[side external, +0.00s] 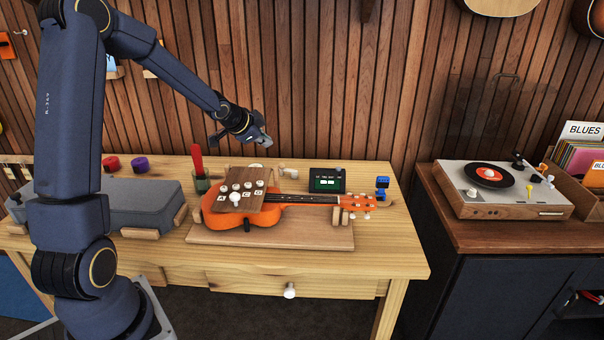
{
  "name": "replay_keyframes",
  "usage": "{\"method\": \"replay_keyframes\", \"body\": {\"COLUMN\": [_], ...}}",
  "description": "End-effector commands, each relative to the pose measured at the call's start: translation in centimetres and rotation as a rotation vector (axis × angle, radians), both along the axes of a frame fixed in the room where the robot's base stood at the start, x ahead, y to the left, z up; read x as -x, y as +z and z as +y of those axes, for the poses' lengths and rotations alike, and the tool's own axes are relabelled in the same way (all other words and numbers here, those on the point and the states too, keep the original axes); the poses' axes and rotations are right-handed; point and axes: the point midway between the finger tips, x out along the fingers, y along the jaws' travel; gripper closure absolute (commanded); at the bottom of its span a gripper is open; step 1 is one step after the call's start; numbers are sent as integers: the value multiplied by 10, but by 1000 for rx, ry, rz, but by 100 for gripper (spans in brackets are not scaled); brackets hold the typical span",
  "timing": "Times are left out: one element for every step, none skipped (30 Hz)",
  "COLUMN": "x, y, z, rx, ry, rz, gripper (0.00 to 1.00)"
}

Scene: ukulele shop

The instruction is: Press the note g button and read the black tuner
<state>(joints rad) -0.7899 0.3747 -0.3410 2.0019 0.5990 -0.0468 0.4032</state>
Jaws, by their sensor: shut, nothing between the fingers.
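My gripper (264,140) is shut and empty, raised in front of the slatted wall, above the back of the table. The orange ukulele (215,218) lies on a wooden board (314,238) with its neck to the right. The labels are too small to tell surely which button is note g. The black tuner (327,180) stands behind the neck with a lit green screen; its reading is too small to make out.
A grey case (135,204) lies at the table's left, with a red and a purple roll behind it. A record player (500,188) is on a separate cabinet.

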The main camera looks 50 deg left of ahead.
Motion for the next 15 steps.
{"method": "replay_keyframes", "body": {"x": [5, 7, 10, 11, 13, 14, 14, 15, 15, 15, 15, 15, 15, 15, 15], "y": [-9, -13, -16, -18, -19, -19, -19, -19, -19, -19, -19, -19, -19, -19, -19], "z": [8, 11, 15, 18, 20, 22, 23, 23, 24, 24, 24, 23, 23, 23, 23], "rx": [15, 21, 26, 29, 30, 31, 31, 30, 31, 30, 31, 31, 31, 31, 31], "ry": [18, 26, 36, 43, 47, 52, 54, 55, 56, 57, 56, 56, 56, 56, 56], "rz": [12, 17, 22, 25, 26, 27, 26, 27, 26, 26, 26, 26, 26, 26, 26], "gripper": [100, 100, 100, 100, 100, 100, 100, 100, 100, 100, 100, 100, 100, 100, 100]}}
